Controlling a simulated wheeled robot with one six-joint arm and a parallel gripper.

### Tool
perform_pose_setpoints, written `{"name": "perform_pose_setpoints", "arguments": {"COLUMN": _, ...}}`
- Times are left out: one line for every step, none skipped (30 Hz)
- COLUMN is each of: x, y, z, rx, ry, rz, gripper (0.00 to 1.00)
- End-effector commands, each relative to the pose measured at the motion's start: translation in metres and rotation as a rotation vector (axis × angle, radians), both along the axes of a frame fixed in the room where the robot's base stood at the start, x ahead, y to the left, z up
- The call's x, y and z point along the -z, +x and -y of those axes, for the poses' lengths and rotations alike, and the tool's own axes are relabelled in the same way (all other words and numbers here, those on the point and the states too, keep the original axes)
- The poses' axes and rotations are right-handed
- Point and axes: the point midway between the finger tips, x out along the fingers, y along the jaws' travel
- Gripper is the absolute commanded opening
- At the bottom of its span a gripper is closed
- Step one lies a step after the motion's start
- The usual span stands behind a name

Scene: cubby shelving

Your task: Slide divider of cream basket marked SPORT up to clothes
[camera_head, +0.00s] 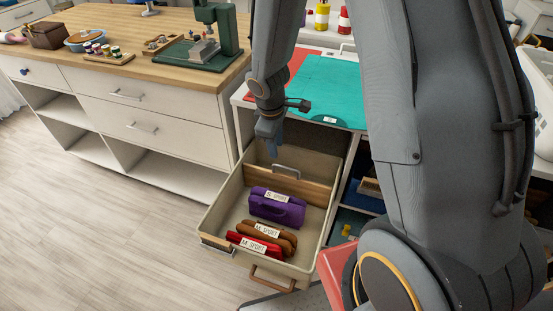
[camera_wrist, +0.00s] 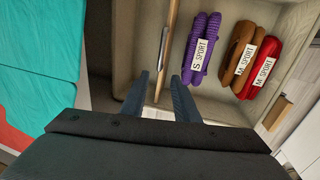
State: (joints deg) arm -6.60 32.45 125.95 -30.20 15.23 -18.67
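The cream basket (camera_head: 222,204) is pulled out from the shelving. Its wooden divider (camera_head: 313,192) stands upright across the back part, with a grey metal handle (camera_head: 286,171); a gap separates it from the clothes. In front lie purple clothes (camera_head: 277,208) labelled S SPORT, then brown (camera_head: 271,236) and red clothes (camera_head: 254,243) labelled M SPORT. My gripper (camera_head: 269,146) points down over the basket's back part, near one end of the divider. In the wrist view its fingers (camera_wrist: 160,78) are apart and empty, one on each side of the line of the divider (camera_wrist: 171,24). Contact cannot be told.
A teal mat (camera_head: 325,88) lies on the white top behind the basket. A wooden-topped counter (camera_head: 150,68) with drawers stands at left, carrying a green machine (camera_head: 217,38). Open floor (camera_head: 90,220) lies left of the basket. Cubbies with blue things are right of it.

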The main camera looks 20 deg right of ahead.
Motion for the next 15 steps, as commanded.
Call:
{"name": "perform_pose_setpoints", "arguments": {"x": 0.013, "y": 0.001, "z": 0.003, "rx": 0.002, "ry": -0.001, "rz": -0.005, "gripper": 0.28}}
{"name": "perform_pose_setpoints", "arguments": {"x": 0.019, "y": 0.002, "z": 0.003, "rx": 0.001, "ry": -0.001, "rz": -0.005, "gripper": 0.28}}
{"name": "perform_pose_setpoints", "arguments": {"x": 0.027, "y": 0.003, "z": 0.004, "rx": 0.003, "ry": 0.000, "rz": -0.005, "gripper": 0.28}}
{"name": "perform_pose_setpoints", "arguments": {"x": 0.033, "y": 0.004, "z": 0.005, "rx": 0.003, "ry": -0.001, "rz": -0.005, "gripper": 0.28}}
{"name": "perform_pose_setpoints", "arguments": {"x": 0.039, "y": 0.005, "z": 0.006, "rx": 0.002, "ry": -0.001, "rz": -0.005, "gripper": 0.28}}
{"name": "perform_pose_setpoints", "arguments": {"x": 0.046, "y": 0.006, "z": 0.007, "rx": 0.003, "ry": 0.001, "rz": -0.003, "gripper": 0.28}}
{"name": "perform_pose_setpoints", "arguments": {"x": 0.051, "y": 0.007, "z": 0.007, "rx": 0.002, "ry": 0.000, "rz": -0.003, "gripper": 0.28}}
{"name": "perform_pose_setpoints", "arguments": {"x": 0.057, "y": 0.008, "z": 0.008, "rx": 0.003, "ry": -0.001, "rz": -0.003, "gripper": 0.28}}
{"name": "perform_pose_setpoints", "arguments": {"x": 0.063, "y": 0.009, "z": 0.008, "rx": 0.004, "ry": -0.001, "rz": -0.003, "gripper": 0.28}}
{"name": "perform_pose_setpoints", "arguments": {"x": 0.067, "y": 0.010, "z": 0.009, "rx": 0.002, "ry": -0.001, "rz": -0.003, "gripper": 0.28}}
{"name": "perform_pose_setpoints", "arguments": {"x": 0.071, "y": 0.010, "z": 0.009, "rx": 0.002, "ry": 0.000, "rz": -0.003, "gripper": 0.28}}
{"name": "perform_pose_setpoints", "arguments": {"x": 0.076, "y": 0.011, "z": 0.009, "rx": 0.002, "ry": 0.000, "rz": -0.003, "gripper": 0.28}}
{"name": "perform_pose_setpoints", "arguments": {"x": 0.079, "y": 0.012, "z": 0.009, "rx": 0.002, "ry": 0.000, "rz": -0.001, "gripper": 0.28}}
{"name": "perform_pose_setpoints", "arguments": {"x": 0.082, "y": 0.013, "z": 0.010, "rx": 0.001, "ry": 0.000, "rz": -0.001, "gripper": 0.28}}
{"name": "perform_pose_setpoints", "arguments": {"x": 0.085, "y": 0.013, "z": 0.010, "rx": 0.002, "ry": 0.000, "rz": -0.001, "gripper": 0.28}}
